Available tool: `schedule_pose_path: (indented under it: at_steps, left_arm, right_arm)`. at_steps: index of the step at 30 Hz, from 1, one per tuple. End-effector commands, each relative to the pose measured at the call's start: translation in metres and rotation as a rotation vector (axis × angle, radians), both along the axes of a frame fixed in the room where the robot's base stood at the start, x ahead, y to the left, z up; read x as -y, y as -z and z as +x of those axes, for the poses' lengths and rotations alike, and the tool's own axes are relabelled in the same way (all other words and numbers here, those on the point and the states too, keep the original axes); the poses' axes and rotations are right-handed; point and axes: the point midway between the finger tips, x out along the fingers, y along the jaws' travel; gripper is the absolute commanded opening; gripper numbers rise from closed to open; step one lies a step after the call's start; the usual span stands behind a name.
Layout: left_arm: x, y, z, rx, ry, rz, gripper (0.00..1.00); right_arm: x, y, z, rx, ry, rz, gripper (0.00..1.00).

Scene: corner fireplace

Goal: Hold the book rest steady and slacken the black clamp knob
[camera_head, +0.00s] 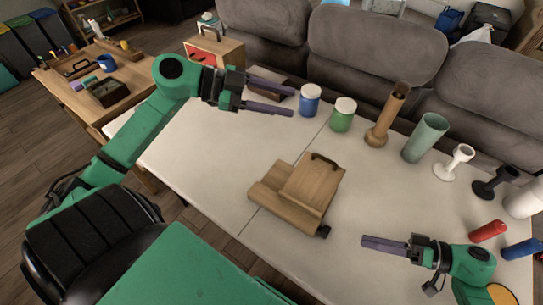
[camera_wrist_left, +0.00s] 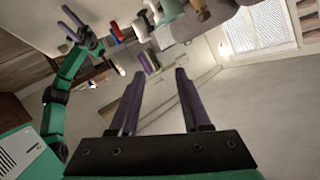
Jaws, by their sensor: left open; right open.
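The wooden book rest (camera_head: 312,186) stands on the white table, with a dark handle on its top edge. The black clamp knob (camera_head: 324,231) shows at its lower right corner.
A blue jar (camera_head: 310,100), a green jar (camera_head: 342,114), a wooden holder (camera_head: 386,118) and a green cup (camera_head: 425,138) line the table's back. White and black goblets, a red cylinder (camera_head: 488,231) and a blue cylinder (camera_head: 521,248) stand right. The table (camera_head: 215,165) is clear left of the book rest.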

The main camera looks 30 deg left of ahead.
Motion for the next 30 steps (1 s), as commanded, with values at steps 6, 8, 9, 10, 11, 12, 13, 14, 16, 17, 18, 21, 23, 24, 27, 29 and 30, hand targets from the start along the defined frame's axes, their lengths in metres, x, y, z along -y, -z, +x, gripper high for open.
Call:
schedule_pose_path:
  at_steps: [6,8,9,10,11,12,13,14,16,17,18,21,23,24,27,29,30]
  left_arm:
    - [0.049,0.082,-0.072,-0.282,0.207,0.565,0.47]
    - [0.045,0.096,-0.083,-0.327,0.206,0.67,0.47]
    - [0.042,0.102,-0.088,-0.347,0.201,0.717,0.47]
    - [0.04,0.105,-0.09,-0.357,0.197,0.739,0.47]
    - [0.039,0.108,-0.09,-0.363,0.193,0.753,0.47]
    - [0.04,0.111,-0.091,-0.367,0.191,0.759,0.47]
    - [0.041,0.114,-0.09,-0.369,0.191,0.76,0.47]
    - [0.042,0.118,-0.089,-0.369,0.19,0.758,0.47]
    - [0.047,0.129,-0.086,-0.367,0.19,0.756,0.47]
    - [0.05,0.134,-0.085,-0.367,0.193,0.756,0.47]
    - [0.054,0.143,-0.083,-0.366,0.191,0.751,0.47]
    - [0.064,0.165,-0.078,-0.364,0.191,0.75,0.47]
    - [0.07,0.179,-0.075,-0.366,0.19,0.747,0.47]
    - [0.075,0.188,-0.073,-0.366,0.193,0.749,0.47]
    - [0.083,0.209,-0.068,-0.365,0.191,0.749,0.47]
    - [0.087,0.22,-0.066,-0.366,0.191,0.749,0.47]
    - [0.089,0.225,-0.065,-0.366,0.19,0.75,0.47]
  right_arm:
    - [0.0,0.0,0.0,0.0,0.0,0.0,0.5]
    - [0.0,0.0,0.0,0.0,0.0,0.0,0.5]
    - [0.0,0.0,0.0,0.0,0.0,0.0,0.5]
    - [0.0,0.0,0.0,0.0,0.0,0.0,0.5]
    - [0.0,0.0,0.0,0.0,0.0,0.0,0.5]
    - [0.0,0.0,0.0,0.0,0.0,0.0,0.5]
    - [0.0,0.0,0.0,0.0,0.0,0.0,0.5]
    - [0.0,0.0,0.0,0.0,0.0,0.0,0.5]
    - [0.0,0.0,0.0,0.0,0.0,0.0,0.5]
    - [0.0,0.0,0.0,0.0,0.0,0.0,0.5]
    - [0.0,0.0,0.0,0.0,0.0,0.0,0.5]
    - [0.0,0.0,0.0,0.0,0.0,0.0,0.5]
    - [0.0,0.0,0.0,0.0,0.0,0.0,0.5]
    - [0.0,0.0,0.0,0.0,0.0,0.0,0.5]
    - [0.0,0.0,0.0,0.0,0.0,0.0,0.5]
    - [0.0,0.0,0.0,0.0,0.0,0.0,0.5]
    - [0.0,0.0,0.0,0.0,0.0,0.0,0.5]
